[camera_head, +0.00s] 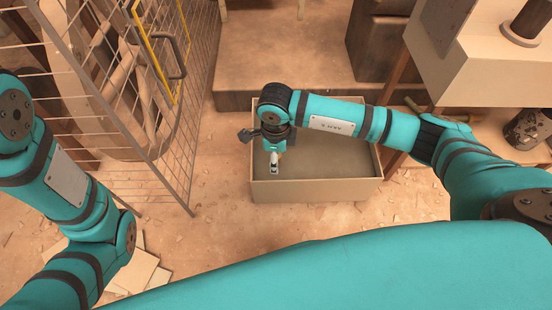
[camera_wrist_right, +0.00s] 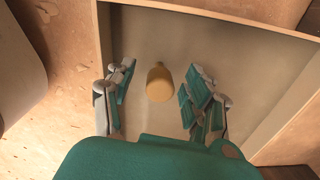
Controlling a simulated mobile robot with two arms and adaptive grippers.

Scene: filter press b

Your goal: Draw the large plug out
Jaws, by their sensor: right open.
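A tan, rounded plug (camera_wrist_right: 159,84) stands up inside a beige rectangular tub (camera_head: 318,190) in the right wrist view. No second plug shows there to compare its size. My right gripper (camera_head: 274,165) reaches into the left part of the tub in the head view. In the right wrist view its fingers (camera_wrist_right: 161,70) are spread apart, one to each side of the plug, with visible gaps and nothing between them touching it. The plug is hidden in the head view by my arm and gripper. My left arm shows at the left, but its gripper is not visible.
A metal grille with a yellow-framed gate (camera_head: 158,50) stands to the left of the tub. A wooden step (camera_head: 285,60) lies behind it. A wooden stand with a pale block (camera_head: 478,75) is at the right. Light panels (camera_head: 137,270) and scraps lie on the floor.

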